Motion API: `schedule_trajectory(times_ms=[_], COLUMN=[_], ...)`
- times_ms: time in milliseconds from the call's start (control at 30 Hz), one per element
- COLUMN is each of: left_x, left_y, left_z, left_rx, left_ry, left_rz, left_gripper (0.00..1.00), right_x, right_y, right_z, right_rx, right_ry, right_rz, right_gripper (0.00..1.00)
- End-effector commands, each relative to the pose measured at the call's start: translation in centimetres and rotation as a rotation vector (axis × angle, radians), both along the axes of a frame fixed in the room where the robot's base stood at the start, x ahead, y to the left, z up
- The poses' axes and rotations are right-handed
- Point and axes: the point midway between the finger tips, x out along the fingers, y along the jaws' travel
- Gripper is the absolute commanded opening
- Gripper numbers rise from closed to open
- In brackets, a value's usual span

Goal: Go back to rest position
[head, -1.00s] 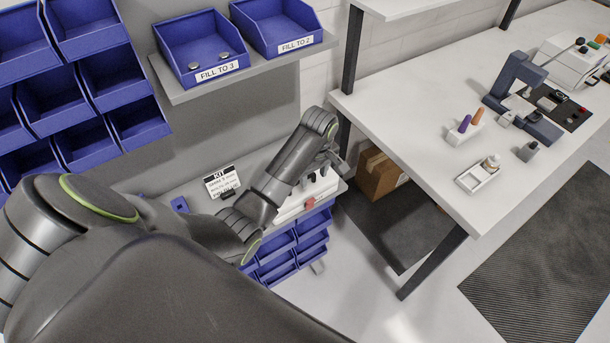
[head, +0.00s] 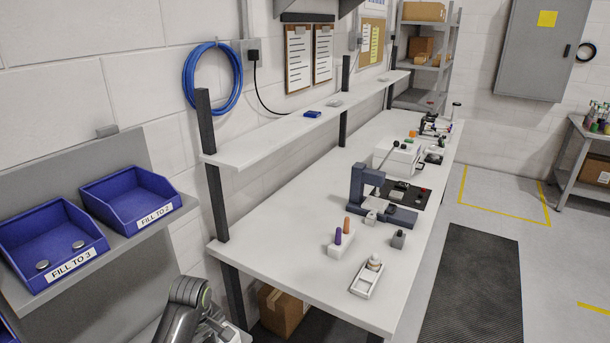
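My arm shows only in part at the bottom of the head view, as a dark grey link with a green ring. I cannot make out the fingers of either gripper. The blue bin marked FILL TO 3 (head: 53,240) holds two small round metal parts. The blue bin marked FILL TO 2 (head: 128,198) stands behind it on the same grey shelf, and I see no parts in it.
A white workbench (head: 290,262) runs away to the right with a dark blue press (head: 366,190), a white tray (head: 367,279) and a holder with purple and orange handles (head: 341,243). A cardboard box (head: 284,311) sits below. The dark floor mat (head: 470,290) is clear.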

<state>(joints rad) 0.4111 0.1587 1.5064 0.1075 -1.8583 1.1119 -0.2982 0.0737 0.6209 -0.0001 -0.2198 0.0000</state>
Motion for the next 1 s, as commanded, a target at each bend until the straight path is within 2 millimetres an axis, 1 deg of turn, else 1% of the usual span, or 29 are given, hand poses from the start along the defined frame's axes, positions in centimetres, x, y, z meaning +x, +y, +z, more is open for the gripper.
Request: schedule_trajectory(times_ms=[33, 67, 100, 167, 200, 267, 300, 367, 400, 500, 600, 700, 1000], left_x=[-1.8, -2.8, -4.3, -6.5, -8.1, -10.4, -12.0, -14.4, -16.0, -19.6, -22.3, -24.4, -29.2], left_y=[0.3, 0.5, 0.8, 1.1, 1.3, 1.7, 1.9, 2.2, 2.3, 2.7, 3.0, 3.1, 3.4], left_z=[-1.1, -1.5, -2.1, -2.8, -3.2, -3.5, -3.7, -3.6, -3.5, -2.9, -2.0, -1.1, 1.7], left_rx=[0.003, 0.005, 0.011, 0.021, 0.029, 0.043, 0.055, 0.073, 0.086, 0.124, 0.157, 0.186, 0.262], left_ry=[-0.005, -0.012, -0.02, -0.039, -0.048, -0.066, -0.074, -0.088, -0.096, -0.115, -0.126, -0.133, -0.14], left_rz=[-0.043, -0.078, -0.127, -0.205, -0.255, -0.331, -0.382, -0.457, -0.506, -0.623, -0.713, -0.785, -0.947], left_gripper=[0.49, 0.49, 0.49, 0.49, 0.49, 0.49, 0.49, 0.49, 0.49, 0.49, 0.49, 0.49, 0.49], right_x=[0.0, 0.0, 0.0, 0.0, -0.1, -0.1, -0.1, -0.1, -0.2, -0.2, -0.3, -0.3, -0.3], right_y=[0.0, 0.0, -0.1, -0.1, -0.2, -0.2, -0.3, -0.3, -0.4, -0.5, -0.6, -0.6, -0.6], right_z=[0.0, 0.0, 0.0, 0.0, 0.0, 0.0, 0.0, 0.0, 0.0, 0.0, 0.0, 0.0, 0.0], right_rx=[0.0, 0.0, -0.001, -0.001, -0.002, -0.003, -0.003, -0.004, -0.005, -0.006, -0.007, -0.008, -0.008], right_ry=[0.0, 0.0, 0.0, 0.001, 0.001, 0.001, 0.001, 0.002, 0.002, 0.003, 0.004, 0.004, 0.005], right_rz=[0.0, 0.0, 0.0, 0.0, 0.001, 0.001, 0.001, 0.0, 0.001, 0.001, 0.002, 0.002, 0.002], right_gripper=[0.37, 0.37, 0.37, 0.37, 0.37, 0.37, 0.37, 0.37, 0.37, 0.37, 0.37, 0.37, 0.37])
